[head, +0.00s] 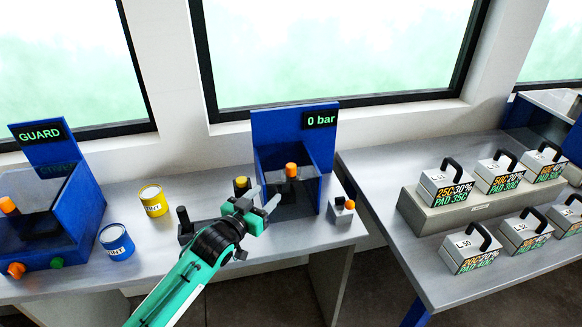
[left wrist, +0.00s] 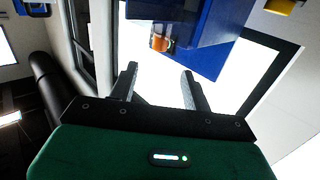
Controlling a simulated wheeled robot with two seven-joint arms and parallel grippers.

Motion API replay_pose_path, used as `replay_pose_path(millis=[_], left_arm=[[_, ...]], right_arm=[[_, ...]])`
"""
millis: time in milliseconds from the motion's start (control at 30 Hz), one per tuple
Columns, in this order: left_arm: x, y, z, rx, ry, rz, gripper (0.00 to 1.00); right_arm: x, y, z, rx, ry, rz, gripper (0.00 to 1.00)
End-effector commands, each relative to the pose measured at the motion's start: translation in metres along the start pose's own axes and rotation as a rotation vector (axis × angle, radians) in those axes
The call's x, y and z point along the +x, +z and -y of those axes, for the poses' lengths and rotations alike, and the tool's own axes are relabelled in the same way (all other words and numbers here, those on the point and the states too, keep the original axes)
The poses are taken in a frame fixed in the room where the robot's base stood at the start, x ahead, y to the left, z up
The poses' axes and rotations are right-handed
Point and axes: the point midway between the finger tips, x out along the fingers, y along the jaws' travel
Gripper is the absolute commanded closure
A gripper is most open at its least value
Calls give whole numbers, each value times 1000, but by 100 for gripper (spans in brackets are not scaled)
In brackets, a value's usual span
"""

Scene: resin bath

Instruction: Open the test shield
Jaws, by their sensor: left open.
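The blue test station (head: 262,128) with a "0 bar" display stands at the middle of the bench. A dark see-through panel, which looks like the test shield (head: 294,194), covers the front of its bay. An orange knob (head: 291,169) shows at the panel; it also shows in the left wrist view (left wrist: 160,43). My left gripper (head: 263,200) is open and empty, in front and to the left of the panel in the head view. In the left wrist view its fingers (left wrist: 160,87) are spread with nothing between them. I see no contact with the knob. My right gripper is not in view.
A blue "GUARD" station (head: 85,195) stands left. A yellow tin (head: 153,201) and a blue tin (head: 116,243) are beside it. A small box with an orange button (head: 342,209) sits right of the test station. Several handled blocks (head: 445,188) fill the right table.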

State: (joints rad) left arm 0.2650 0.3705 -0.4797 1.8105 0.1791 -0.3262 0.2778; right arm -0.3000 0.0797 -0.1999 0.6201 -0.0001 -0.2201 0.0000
Motion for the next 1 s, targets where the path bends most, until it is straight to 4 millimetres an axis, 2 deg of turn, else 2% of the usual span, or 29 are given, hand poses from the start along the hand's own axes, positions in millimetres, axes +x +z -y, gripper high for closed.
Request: replay_pose_path(millis=[267, 700, 1000], left_arm=[[21, -10, 2, 2, 10, -30, 51], [95, -12, 2, 3, 9, -27, 51], [133, -12, 1, 3, 9, -27, 51]], right_arm=[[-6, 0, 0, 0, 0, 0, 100], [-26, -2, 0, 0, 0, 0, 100], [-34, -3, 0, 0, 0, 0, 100]])
